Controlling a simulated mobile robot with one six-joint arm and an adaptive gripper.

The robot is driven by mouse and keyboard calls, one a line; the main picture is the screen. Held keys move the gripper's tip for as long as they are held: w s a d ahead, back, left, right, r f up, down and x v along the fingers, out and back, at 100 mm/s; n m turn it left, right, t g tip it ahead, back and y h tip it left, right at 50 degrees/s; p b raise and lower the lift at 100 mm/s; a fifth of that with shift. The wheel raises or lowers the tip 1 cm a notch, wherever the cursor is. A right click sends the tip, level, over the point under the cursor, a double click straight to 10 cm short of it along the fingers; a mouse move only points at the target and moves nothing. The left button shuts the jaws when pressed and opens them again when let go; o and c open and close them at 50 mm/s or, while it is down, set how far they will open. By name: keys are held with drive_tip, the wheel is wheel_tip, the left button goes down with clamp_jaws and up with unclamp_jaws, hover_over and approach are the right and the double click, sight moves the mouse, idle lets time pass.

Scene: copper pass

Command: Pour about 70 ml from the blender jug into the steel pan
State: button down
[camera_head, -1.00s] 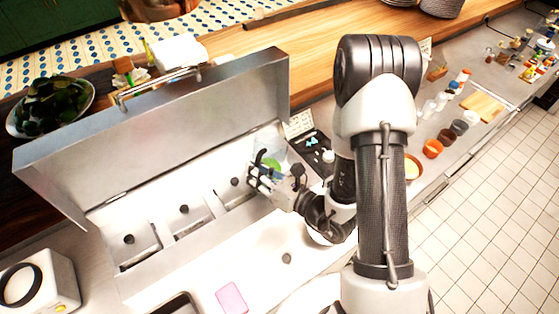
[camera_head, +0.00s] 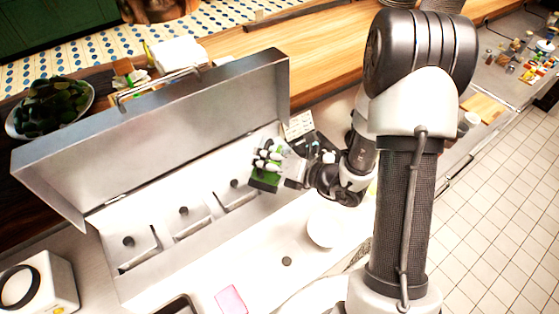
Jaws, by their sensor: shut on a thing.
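My gripper (camera_head: 268,160) is shut on the blender jug (camera_head: 264,181), which shows as a small dark green shape below and beside the fingers. The fingers cover much of the jug, and its rim and exact tilt are hard to make out. It is held above the right end of the steel counter unit, near the raised lid. I cannot pick out the steel pan with certainty. A dark-rimmed tray (camera_head: 177,305) is cut off at the bottom edge.
A large raised steel lid (camera_head: 150,135) stands behind several knobbed wells. A pink card (camera_head: 231,299) lies on the counter at the front. A white appliance (camera_head: 38,284) is at lower left. My arm hides much of the right counter.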

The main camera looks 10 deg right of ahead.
drive_tip(key=shift+w+d+f+m+p, duration=0.1)
drive_tip(key=shift+w+f+m+p, duration=0.1)
drive_tip(key=shift+m+p, duration=0.15)
drive_tip(key=shift+s, duration=0.2)
drive_tip(key=shift+r+m+g+p, duration=0.1)
drive_tip(key=shift+m+g+p, duration=0.3)
drive_tip(key=shift+p, duration=0.45)
idle(0.4)
drive_tip(key=shift+s, duration=0.1)
drive_tip(key=shift+s+a, duration=0.3)
drive_tip(key=shift+s, duration=0.25)
drive_tip(key=shift+p, duration=0.4)
idle(0.6)
idle(1.5)
